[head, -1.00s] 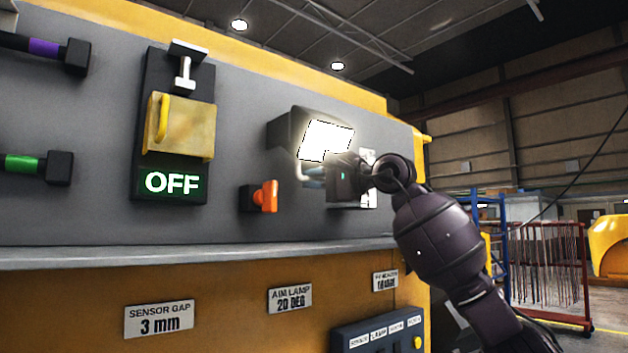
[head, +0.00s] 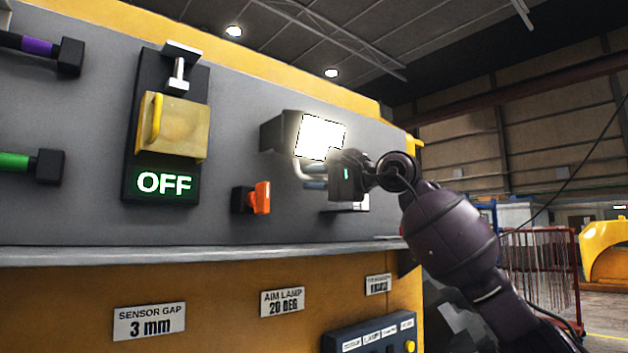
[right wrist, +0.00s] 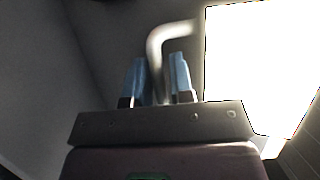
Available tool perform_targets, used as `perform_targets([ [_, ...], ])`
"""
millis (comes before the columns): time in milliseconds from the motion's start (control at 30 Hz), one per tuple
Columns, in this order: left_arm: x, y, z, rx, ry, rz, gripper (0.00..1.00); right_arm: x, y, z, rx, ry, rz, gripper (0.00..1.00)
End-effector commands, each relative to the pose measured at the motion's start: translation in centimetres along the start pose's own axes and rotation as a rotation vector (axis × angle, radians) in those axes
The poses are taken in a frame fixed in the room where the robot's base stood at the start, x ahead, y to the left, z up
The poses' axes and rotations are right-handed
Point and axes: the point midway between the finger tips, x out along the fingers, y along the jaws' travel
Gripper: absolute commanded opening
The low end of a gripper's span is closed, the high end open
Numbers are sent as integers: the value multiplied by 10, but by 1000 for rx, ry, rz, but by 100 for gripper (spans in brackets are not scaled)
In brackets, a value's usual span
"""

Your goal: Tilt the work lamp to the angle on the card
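The work lamp (head: 321,137) is a dark box with a bright white face, fixed to the grey panel. A pale bent handle (head: 299,170) comes down below it. The handle also shows in the right wrist view (right wrist: 156,52), beside the glaring lamp face (right wrist: 262,70). My right gripper (head: 314,177) is at the handle, below the lamp. In the right wrist view its two blue fingers (right wrist: 158,78) stand apart on either side of the handle, with a gap visible at the right finger. The card (head: 283,302) reads "AIM LAMP 20 DEG". My left gripper is not in view.
An orange knob (head: 260,198) sits left of my right gripper. A yellow cover (head: 180,130) is above a lit OFF sign (head: 163,184). A grey ledge (head: 180,257) runs below the panel. A dark button box (head: 375,333) is at lower right.

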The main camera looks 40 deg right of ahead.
Motion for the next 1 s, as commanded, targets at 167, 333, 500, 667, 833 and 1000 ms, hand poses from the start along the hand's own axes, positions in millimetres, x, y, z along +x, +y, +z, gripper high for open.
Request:
perform_targets([
  [167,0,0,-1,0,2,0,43,0,0,0,0,0,0,21],
  [333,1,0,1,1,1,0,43,-4,0,-1,0,2,0,21],
  [500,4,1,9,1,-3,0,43,-24,2,-1,-2,4,1,21],
  [667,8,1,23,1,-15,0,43,-54,4,-1,-2,5,2,21],
  [833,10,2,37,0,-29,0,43,-83,4,-1,-1,4,3,21],
  [1000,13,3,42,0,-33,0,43,-101,2,-1,0,2,2,21],
])
